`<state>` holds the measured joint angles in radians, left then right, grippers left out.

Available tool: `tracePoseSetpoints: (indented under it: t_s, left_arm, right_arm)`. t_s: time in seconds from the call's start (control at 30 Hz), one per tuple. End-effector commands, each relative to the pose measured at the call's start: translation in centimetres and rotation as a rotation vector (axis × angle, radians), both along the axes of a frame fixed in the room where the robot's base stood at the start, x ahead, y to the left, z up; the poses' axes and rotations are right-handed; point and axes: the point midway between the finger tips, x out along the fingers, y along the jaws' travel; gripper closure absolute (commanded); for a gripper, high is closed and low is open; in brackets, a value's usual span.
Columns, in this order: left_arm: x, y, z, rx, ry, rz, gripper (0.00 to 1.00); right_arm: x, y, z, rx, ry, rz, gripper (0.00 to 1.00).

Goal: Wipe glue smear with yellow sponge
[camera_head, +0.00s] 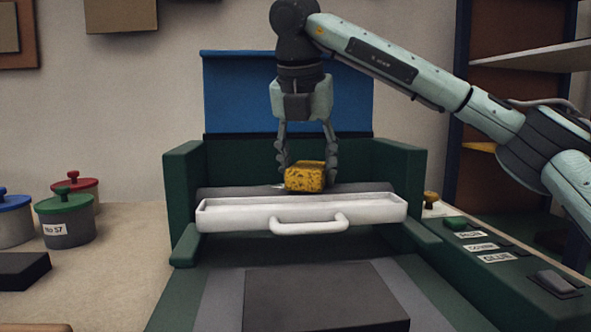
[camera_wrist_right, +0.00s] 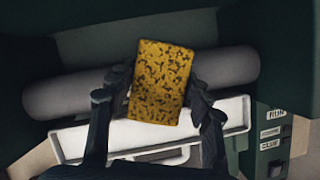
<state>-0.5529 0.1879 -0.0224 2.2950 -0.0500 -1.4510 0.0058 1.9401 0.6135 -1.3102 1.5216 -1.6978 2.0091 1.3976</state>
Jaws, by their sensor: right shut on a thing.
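A yellow sponge (camera_head: 305,178) with dark speckles is held between the fingers of my right gripper (camera_head: 306,165). In the head view it is above and just behind the white tray (camera_head: 240,217) with a front handle, in front of a grey roller (camera_head: 375,187). In the right wrist view the sponge (camera_wrist_right: 161,82) sits between the two fingers of my right gripper (camera_wrist_right: 158,100), with the roller (camera_wrist_right: 75,95) and the white tray (camera_wrist_right: 235,112) beyond it. I cannot make out a glue smear in either view. My left gripper is not in view.
The green machine (camera_head: 183,200) has side walls around the roller and a dark plate (camera_head: 325,297) in front. Labelled controls (camera_head: 480,247) run along its right side. Lidded pots (camera_head: 66,220) and a black block (camera_head: 22,269) stand at left. A shelf (camera_head: 530,60) stands at right.

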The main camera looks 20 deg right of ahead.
Motion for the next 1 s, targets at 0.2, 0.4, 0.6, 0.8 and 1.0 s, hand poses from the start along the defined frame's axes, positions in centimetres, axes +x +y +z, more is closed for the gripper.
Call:
tracePoseSetpoints:
  t_s: [0.2,0.4,0.6,0.8,1.0]
  left_arm:
    - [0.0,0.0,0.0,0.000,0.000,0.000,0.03]
    - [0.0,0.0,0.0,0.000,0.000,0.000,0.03]
    - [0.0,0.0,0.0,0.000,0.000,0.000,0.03]
    - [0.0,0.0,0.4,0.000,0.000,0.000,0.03]
    - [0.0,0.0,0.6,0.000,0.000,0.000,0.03]
  right_arm:
    - [-0.2,-0.9,-0.2,-0.001,0.007,-0.004,0.69]
    - [-0.5,-2.6,-0.2,-0.002,0.007,-0.005,0.69]
    - [-0.8,-4.0,-0.1,-0.002,0.007,-0.002,0.69]
    - [-0.8,-4.1,0.1,-0.002,0.007,-0.001,0.69]
    - [-0.6,-3.0,0.2,-0.002,0.005,-0.001,0.69]
